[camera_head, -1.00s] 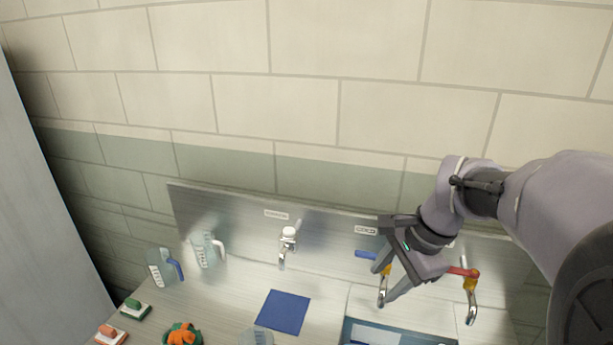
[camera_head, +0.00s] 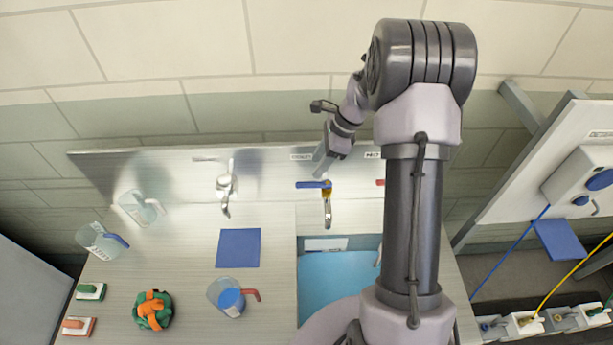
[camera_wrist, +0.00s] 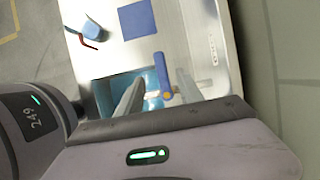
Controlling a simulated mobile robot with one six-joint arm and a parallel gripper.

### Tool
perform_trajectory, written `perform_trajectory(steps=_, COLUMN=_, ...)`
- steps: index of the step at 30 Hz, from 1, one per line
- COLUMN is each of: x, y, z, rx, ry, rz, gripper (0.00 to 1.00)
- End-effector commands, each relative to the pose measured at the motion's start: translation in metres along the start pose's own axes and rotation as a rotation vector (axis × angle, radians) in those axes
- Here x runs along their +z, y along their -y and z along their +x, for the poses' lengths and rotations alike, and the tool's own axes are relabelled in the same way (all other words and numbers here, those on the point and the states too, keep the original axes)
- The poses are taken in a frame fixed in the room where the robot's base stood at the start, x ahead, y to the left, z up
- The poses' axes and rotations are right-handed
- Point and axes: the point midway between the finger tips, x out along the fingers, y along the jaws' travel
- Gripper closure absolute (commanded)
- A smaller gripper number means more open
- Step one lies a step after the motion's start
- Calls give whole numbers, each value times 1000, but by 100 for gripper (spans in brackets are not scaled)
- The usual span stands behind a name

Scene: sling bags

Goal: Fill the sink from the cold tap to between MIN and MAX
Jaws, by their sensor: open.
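The cold tap has a blue lever (camera_head: 312,184) on a brass body (camera_head: 326,192) and a chrome spout (camera_head: 328,214) over the sink. The lever points left, across the spout. My gripper (camera_head: 321,170) is just above and behind the lever. In the wrist view, the blue lever (camera_wrist: 161,72) shows between my two open fingers; I cannot tell whether either touches it. The sink (camera_head: 298,262) shows a flat blue area (camera_head: 335,278) inside, with a pale plate (camera_head: 325,244) on its back wall. Its markings are unreadable, and my arm hides the sink's right part.
The hot tap's red lever (camera_head: 380,182) is mostly hidden behind my arm. Another chrome tap (camera_head: 226,187) stands left. Jugs (camera_head: 101,241), a blue cloth (camera_head: 238,248), a measuring jug (camera_head: 230,297) and an orange-green bundle (camera_head: 153,310) occupy the counter. A white panel (camera_head: 540,180) stands right.

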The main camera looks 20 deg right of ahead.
Motion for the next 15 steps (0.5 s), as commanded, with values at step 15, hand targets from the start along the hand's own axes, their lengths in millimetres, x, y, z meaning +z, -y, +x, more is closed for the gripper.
perform_trajectory(steps=15, x=0, y=0, z=82, rx=-1, ry=0, rz=-1, gripper=56)
